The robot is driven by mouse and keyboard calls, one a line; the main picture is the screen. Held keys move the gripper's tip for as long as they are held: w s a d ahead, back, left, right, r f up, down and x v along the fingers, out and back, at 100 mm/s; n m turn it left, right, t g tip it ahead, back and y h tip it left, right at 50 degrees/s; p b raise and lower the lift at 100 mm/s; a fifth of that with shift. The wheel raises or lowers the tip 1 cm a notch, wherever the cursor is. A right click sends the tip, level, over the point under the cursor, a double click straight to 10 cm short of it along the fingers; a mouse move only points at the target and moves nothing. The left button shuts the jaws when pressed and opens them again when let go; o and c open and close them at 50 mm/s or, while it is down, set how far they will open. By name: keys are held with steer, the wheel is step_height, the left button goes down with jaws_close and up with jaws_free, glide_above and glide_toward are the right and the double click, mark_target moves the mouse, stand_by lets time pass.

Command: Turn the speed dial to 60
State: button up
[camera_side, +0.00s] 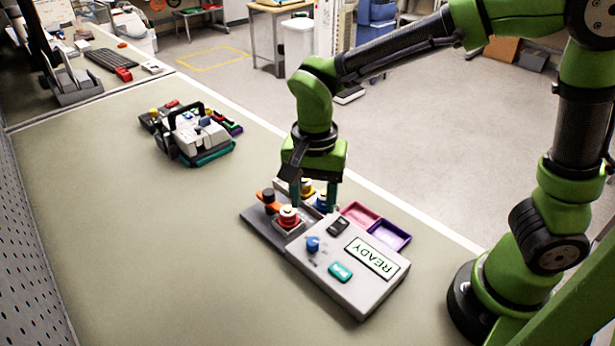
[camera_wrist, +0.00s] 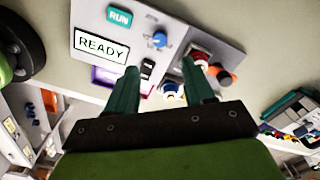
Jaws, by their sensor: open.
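The pump's light grey panel (camera_side: 347,285) lies on the table in front of my arm. Its blue speed dial (camera_side: 312,243) sits near the panel's left edge; it also shows in the wrist view (camera_wrist: 159,40). I cannot read the dial's marks. The display (camera_side: 371,258) reads READY. A teal RUN button (camera_side: 340,272) and a black switch (camera_side: 339,226) are on the same panel. My gripper (camera_side: 318,207) is open and points down behind the dial, over the syringe area. In the wrist view its teal fingers (camera_wrist: 165,85) are apart with nothing held between them.
Red-topped (camera_side: 289,215), orange (camera_side: 267,195) and blue-and-yellow (camera_side: 322,199) knobs stand close to my fingers. Pink (camera_side: 361,215) and purple (camera_side: 389,234) trays lie to the right. Another device (camera_side: 197,134) stands farther back. The left tabletop is clear.

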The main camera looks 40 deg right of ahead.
mark_target(313, 240)
step_height(313, 240, down, 11)
steer(key=shift+r, duration=0.15)
jaws_close()
stand_by(0.5)
